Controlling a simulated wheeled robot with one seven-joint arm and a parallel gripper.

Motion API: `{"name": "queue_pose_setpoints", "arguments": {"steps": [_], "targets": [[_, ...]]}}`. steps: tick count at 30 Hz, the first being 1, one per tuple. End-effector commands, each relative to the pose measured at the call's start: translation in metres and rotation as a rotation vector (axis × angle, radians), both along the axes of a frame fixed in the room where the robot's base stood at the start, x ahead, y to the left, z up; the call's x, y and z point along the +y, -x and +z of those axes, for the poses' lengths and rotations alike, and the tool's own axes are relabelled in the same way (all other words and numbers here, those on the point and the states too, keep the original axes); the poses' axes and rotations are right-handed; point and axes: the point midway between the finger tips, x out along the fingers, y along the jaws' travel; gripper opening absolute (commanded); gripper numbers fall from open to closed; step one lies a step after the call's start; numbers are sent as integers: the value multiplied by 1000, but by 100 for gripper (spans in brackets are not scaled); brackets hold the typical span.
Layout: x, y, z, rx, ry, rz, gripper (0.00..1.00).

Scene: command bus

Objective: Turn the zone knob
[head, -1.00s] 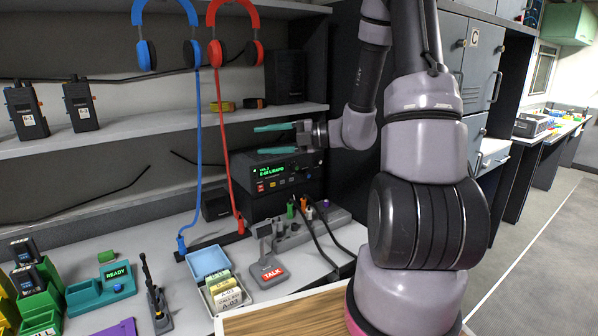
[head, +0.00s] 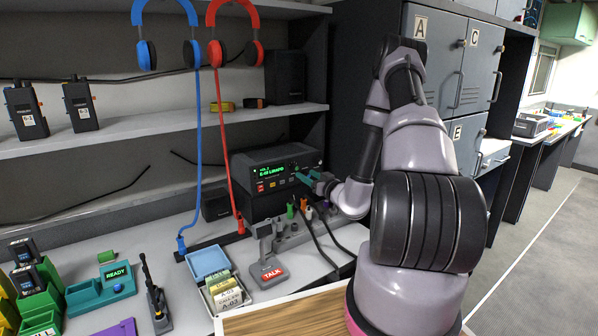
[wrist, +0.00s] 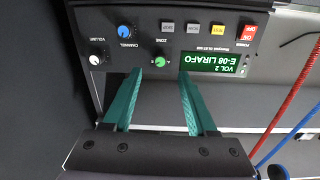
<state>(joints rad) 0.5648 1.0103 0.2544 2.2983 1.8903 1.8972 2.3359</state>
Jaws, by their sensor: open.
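The black radio (head: 258,158) stands on the shelf counter with a lit green display. In the wrist view, which is upside down, its front panel (wrist: 205,20) fills the top. The green zone knob (wrist: 160,62) sits under the label ZONE, with a blue channel knob (wrist: 124,31) and a white volume knob (wrist: 95,59) to its left. My gripper (wrist: 161,77) is open and empty, its two teal fingers pointing at the panel on either side of the zone knob's line. Contact cannot be told. In the head view my gripper (head: 305,178) is at the radio's right front.
Coloured plugs (head: 303,205) and black cables stand just below the gripper. A TALK microphone (head: 268,270), a card box (head: 212,263) and a teal READY unit (head: 100,290) are on the counter. Blue and red headphone cords hang left of the radio.

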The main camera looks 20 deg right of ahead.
Motion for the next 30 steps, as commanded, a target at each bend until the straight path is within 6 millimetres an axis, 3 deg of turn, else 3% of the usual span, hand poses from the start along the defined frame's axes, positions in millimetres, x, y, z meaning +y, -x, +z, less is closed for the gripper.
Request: {"name": "queue_pose_setpoints", "arguments": {"steps": [3,9,21,22,26,27,30], "targets": [[6,-23,1,-3,3,3,58],[13,-49,1,-2,3,3,58],[14,-58,1,-1,2,1,58],[14,-58,1,-1,2,1,54],[14,-58,1,-1,2,1,4],[14,-58,1,-1,2,1,0],[14,-58,1,-1,3,1,0]]}}
